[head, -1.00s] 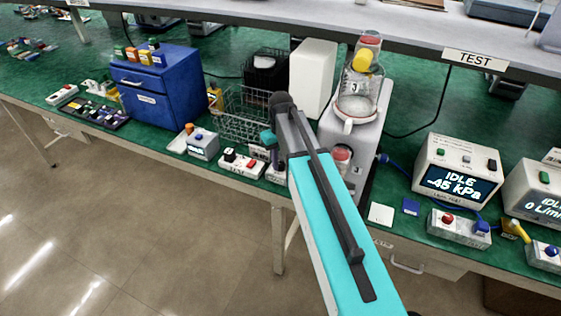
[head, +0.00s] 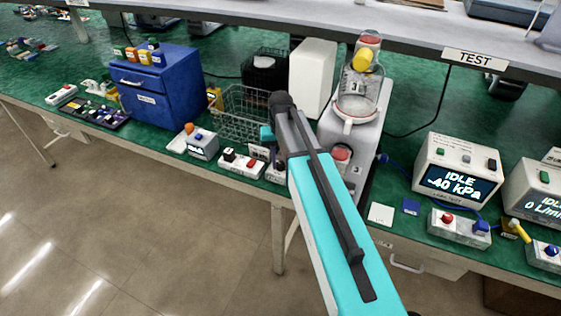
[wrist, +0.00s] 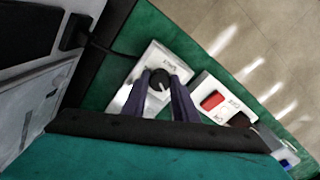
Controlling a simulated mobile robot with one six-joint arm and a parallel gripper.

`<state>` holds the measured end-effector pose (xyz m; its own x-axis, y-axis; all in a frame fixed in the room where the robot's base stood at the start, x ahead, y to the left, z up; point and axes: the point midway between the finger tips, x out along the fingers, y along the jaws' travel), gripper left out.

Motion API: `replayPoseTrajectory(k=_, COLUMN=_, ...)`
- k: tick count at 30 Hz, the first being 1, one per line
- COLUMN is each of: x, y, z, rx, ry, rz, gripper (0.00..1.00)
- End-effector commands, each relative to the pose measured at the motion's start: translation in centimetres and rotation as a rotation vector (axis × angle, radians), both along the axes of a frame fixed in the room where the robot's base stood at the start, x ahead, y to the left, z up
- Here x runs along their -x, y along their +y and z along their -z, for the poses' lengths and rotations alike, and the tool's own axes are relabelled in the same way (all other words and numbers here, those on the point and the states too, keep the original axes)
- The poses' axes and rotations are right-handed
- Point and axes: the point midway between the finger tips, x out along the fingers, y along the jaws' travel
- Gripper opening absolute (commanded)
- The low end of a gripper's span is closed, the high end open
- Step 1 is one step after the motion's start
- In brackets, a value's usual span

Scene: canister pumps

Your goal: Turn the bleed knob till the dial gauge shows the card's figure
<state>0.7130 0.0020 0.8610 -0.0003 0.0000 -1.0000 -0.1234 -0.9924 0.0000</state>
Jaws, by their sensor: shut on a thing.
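In the wrist view my gripper (wrist: 160,84) has its two dark fingers on either side of a black knob (wrist: 160,75) with a white pointer line, and is shut on it. The knob sits on a white box (wrist: 137,81) with a small label I cannot read. In the head view my arm mostly hides this box (head: 277,172). A grey-white tester (head: 462,166) on the right has a dark display (head: 457,183) reading IDLE and -40 kPa. I cannot make out a round dial gauge or a card with a readable figure.
Left of the knob box is a white switch box (head: 241,165) with a red button. A wire basket (head: 240,118) stands behind. A canister pump (head: 352,120) marked 3 stands right of my arm. A white square (head: 381,213) lies near the bench edge.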

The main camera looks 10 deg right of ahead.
Motion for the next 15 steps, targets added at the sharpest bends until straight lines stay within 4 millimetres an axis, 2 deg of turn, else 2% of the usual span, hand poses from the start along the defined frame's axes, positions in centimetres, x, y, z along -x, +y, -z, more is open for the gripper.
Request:
replayPoseTrajectory(k=7, x=-0.05, y=0.02, z=-0.07, rx=0.0, ry=-0.001, rz=0.145, gripper=0.04)
replayPoseTrajectory(k=15, x=-0.07, y=0.04, z=-0.09, rx=0.0, ry=-0.001, rz=0.208, gripper=0.04)
